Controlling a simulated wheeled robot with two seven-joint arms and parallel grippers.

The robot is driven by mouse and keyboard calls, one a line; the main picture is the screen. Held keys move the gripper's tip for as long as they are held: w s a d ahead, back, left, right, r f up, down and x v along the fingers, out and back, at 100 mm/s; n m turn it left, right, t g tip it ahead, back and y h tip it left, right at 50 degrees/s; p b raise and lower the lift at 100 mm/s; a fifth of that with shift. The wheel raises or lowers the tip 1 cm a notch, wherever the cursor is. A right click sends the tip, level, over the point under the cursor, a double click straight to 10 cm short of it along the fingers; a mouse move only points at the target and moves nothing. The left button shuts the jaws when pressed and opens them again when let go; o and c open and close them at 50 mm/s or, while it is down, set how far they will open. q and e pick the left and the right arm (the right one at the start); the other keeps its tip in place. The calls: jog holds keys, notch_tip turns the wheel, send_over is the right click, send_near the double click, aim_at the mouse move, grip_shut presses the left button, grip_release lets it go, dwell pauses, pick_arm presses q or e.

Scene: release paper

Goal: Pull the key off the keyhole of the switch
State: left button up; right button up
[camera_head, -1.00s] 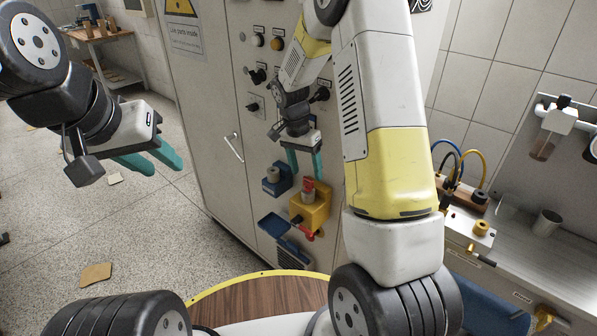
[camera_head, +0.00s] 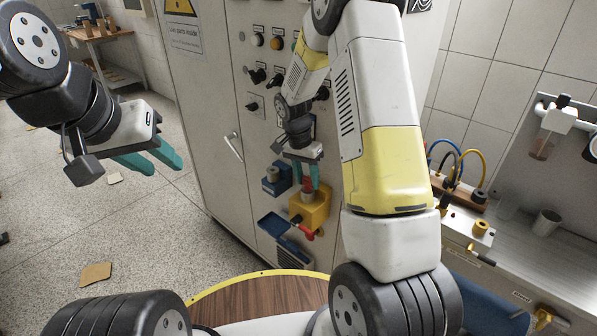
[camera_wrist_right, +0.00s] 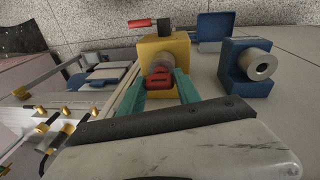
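A yellow switch box (camera_head: 318,209) is mounted on the front of the grey cabinet. A red key (camera_wrist_right: 158,81) sits in the round metal keyhole (camera_wrist_right: 161,63) on the box in the right wrist view. My right gripper (camera_wrist_right: 162,80) is open, with one teal finger on each side of the key; small gaps seem to show between the fingers and the key. My left gripper (camera_head: 152,162) is open and empty, well left of the cabinet.
A red-handled part (camera_head: 303,232) projects from the yellow box. A blue box (camera_wrist_right: 246,67) with a metal cylinder is beside it. Knobs and switches line the cabinet (camera_head: 222,110) above. A workbench with hoses (camera_head: 465,165) stands at right.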

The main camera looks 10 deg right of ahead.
grip_shut()
jog(key=shift+r, duration=0.15)
jog(key=shift+r, duration=2.55)
